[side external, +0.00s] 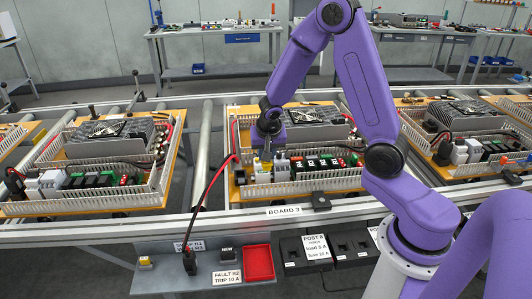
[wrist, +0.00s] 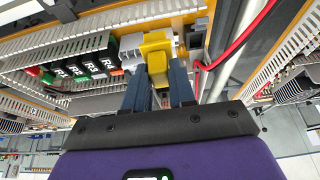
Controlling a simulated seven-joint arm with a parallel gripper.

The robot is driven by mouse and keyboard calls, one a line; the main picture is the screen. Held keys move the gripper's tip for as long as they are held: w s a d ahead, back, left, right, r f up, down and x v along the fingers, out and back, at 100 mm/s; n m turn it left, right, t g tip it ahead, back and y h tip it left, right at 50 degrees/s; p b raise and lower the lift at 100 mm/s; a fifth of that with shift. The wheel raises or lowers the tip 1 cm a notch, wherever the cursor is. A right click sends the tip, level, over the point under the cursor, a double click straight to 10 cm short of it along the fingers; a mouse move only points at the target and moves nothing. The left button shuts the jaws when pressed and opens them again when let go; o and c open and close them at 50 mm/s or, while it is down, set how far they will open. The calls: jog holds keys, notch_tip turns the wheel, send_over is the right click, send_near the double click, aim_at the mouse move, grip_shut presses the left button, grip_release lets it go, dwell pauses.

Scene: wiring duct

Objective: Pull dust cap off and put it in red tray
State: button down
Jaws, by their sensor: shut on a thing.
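My gripper (wrist: 160,85) is shut on a yellow dust cap (wrist: 156,66) in the wrist view, with one finger on each side of it. The cap sits against the light grey parts at the left end of the board's component row; I cannot tell whether it is still seated. In the side view my gripper (side external: 263,152) reaches down to this spot, and the yellow cap (side external: 263,166) shows just below it. The red tray (side external: 259,263) lies on the grey shelf in front of the conveyor and looks empty.
Relays (wrist: 83,67) marked R1 to R4 and white slotted duct (wrist: 100,28) are close to my gripper. A red cable (side external: 212,193) runs from the board to a black plug (side external: 190,262) on the shelf. A black box (side external: 305,253) stands right of the tray.

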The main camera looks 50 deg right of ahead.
jog(key=shift+r, duration=0.15)
jog(key=shift+r, duration=2.2)
